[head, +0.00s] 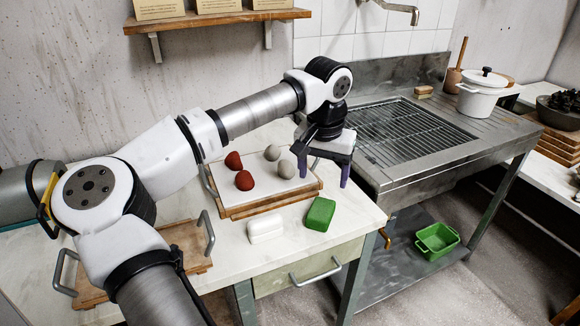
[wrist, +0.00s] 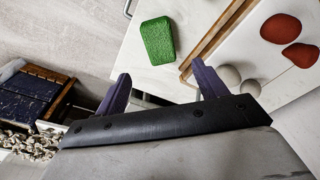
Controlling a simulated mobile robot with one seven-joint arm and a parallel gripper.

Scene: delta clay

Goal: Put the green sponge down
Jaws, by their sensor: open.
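The green sponge (head: 320,214) lies flat on the white counter (head: 292,247), in front of the wooden tray and near the counter's front right corner. It also shows in the wrist view (wrist: 158,40), beyond my fingers and apart from them. My gripper (head: 324,181) is open and empty. Its purple fingers point down above the right end of the tray, behind and a little right of the sponge. In the wrist view the two fingers of my gripper (wrist: 160,82) are spread wide with nothing between them.
A wooden tray (head: 262,207) holds two red lumps (head: 239,171) and two grey round ones (head: 279,161). A white block (head: 265,229) lies left of the sponge. A metal sink (head: 409,130) stands right, with a green basket (head: 437,240) on the shelf below. A second tray (head: 170,262) stands left.

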